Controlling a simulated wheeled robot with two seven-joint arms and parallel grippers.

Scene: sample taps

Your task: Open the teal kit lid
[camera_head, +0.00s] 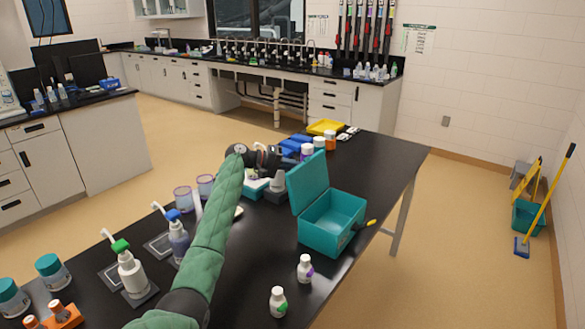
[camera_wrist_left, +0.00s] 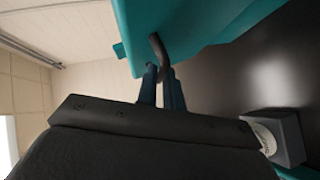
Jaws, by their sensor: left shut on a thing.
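The teal kit box (camera_head: 333,222) stands on the black table, and its inside shows. Its teal lid (camera_head: 308,182) is raised, standing up at the box's left side and tilted slightly away from the opening. My left gripper (camera_head: 281,161) is behind the lid, partly hidden by it. In the left wrist view my left gripper (camera_wrist_left: 162,75) is shut on the dark curved lid handle (camera_wrist_left: 159,55), against the teal lid (camera_wrist_left: 185,30). My right gripper is not in view.
Two small white bottles (camera_head: 304,268) (camera_head: 278,301) stand in front of the kit. Pump bottles (camera_head: 132,270) and teal-lidded jars (camera_head: 53,271) stand at the left. Blue items, capped bottles and a yellow tray (camera_head: 326,127) crowd the far end.

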